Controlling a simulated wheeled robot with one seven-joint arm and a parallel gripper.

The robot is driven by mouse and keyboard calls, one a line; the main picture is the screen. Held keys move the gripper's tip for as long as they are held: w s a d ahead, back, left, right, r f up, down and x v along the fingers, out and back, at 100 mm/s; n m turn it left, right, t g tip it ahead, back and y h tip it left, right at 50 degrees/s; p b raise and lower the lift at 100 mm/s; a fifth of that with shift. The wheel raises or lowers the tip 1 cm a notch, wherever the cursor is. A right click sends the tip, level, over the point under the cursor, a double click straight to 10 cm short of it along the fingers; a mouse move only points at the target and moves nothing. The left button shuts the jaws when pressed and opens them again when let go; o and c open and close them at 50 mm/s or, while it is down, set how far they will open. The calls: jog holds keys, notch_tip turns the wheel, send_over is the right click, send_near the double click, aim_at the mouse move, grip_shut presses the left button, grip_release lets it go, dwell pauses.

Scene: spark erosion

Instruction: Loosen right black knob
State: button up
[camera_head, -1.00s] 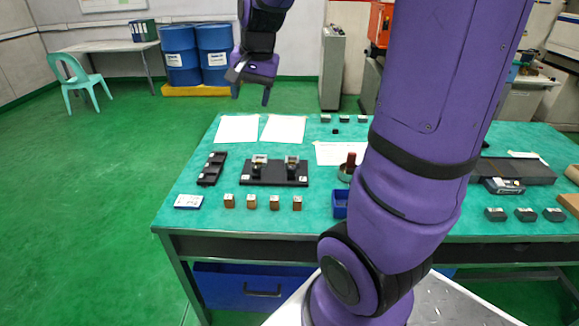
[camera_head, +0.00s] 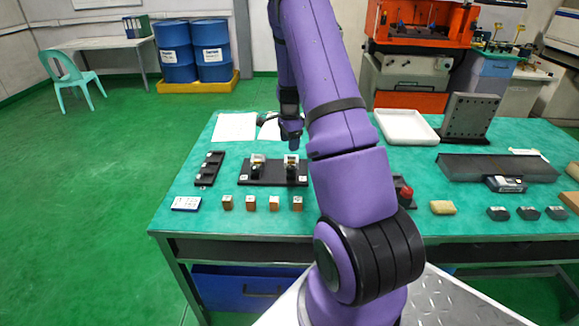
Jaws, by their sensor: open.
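A black base plate (camera_head: 274,182) lies on the green table and carries two small clamp-like fixtures. The left fixture (camera_head: 258,168) and the right fixture (camera_head: 291,166) each show dark and pale metal parts. My gripper (camera_head: 280,132) is open and empty, pointing down. In the picture it is just above the right fixture, apart from it, with paper sheets behind it. Its exact height and depth cannot be told.
Several brown blocks (camera_head: 250,204) stand in front of the plate. A black slotted tray (camera_head: 209,168) is to its left, with a white card (camera_head: 186,203) nearby. A white tray (camera_head: 405,127) and a dark upright plate (camera_head: 469,118) stand at right. My arm hides the table's middle.

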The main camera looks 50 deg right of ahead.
aim_at(291, 167)
jog(key=f, duration=1.1)
jog(key=shift+d+f, duration=0.3)
jog(key=c, duration=0.9)
